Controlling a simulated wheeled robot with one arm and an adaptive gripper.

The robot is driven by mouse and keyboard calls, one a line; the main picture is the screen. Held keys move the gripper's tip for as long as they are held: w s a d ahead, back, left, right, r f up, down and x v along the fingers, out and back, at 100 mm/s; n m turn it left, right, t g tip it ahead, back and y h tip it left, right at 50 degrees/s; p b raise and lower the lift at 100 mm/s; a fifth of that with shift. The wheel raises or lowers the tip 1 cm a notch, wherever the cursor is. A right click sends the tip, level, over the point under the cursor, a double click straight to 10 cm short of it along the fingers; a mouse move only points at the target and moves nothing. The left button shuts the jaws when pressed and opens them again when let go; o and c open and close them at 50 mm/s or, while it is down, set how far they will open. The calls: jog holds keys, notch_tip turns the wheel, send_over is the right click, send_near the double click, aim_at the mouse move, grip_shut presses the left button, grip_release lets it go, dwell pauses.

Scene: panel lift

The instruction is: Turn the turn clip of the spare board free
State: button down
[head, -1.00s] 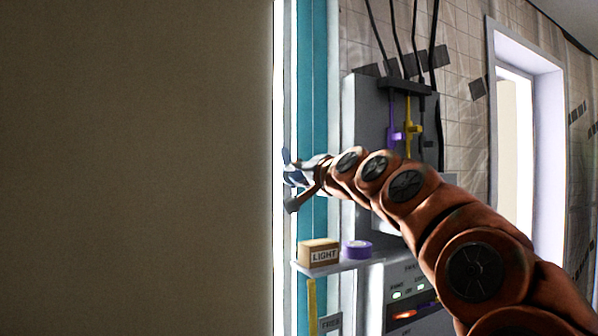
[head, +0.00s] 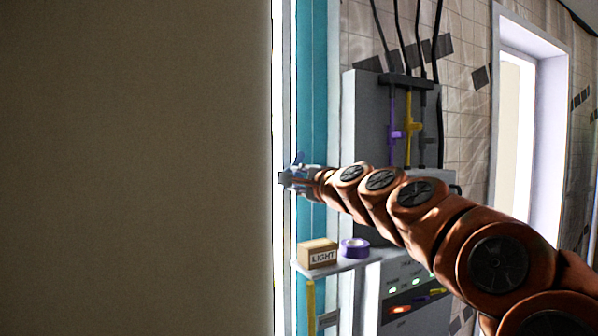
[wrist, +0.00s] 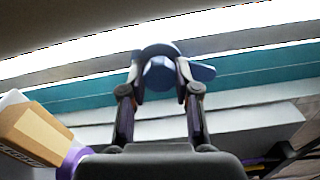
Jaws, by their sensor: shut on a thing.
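The blue turn clip (wrist: 203,72) has a rounded middle and a short arm to the right in the wrist view. My gripper (wrist: 160,82) is shut on its middle, with one finger on each side. In the head view my gripper (head: 290,178) is at the white edge beside the teal strip, and a bit of blue shows above its fingers. The fingers hide part of the clip. A large plain brown panel (head: 135,170) fills the left of the head view; I cannot tell whether it is the spare board.
Below my gripper, a small shelf (head: 340,266) holds a box marked LIGHT (head: 318,254) and a purple tape roll (head: 355,248). A grey cabinet (head: 366,120) with cables and purple and yellow handles stands behind my arm. A doorway (head: 520,130) is at the right.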

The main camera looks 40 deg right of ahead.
jog(key=shift+m, duration=0.4)
jog(key=c, duration=0.8)
grip_release()
jog(key=shift+s+a, duration=0.15)
jog(key=shift+s, duration=1.85)
jog(key=shift+s+a, duration=0.2)
jog(key=shift+s, duration=1.8)
jog(key=shift+s+a, duration=0.15)
jog(key=shift+s, duration=1.85)
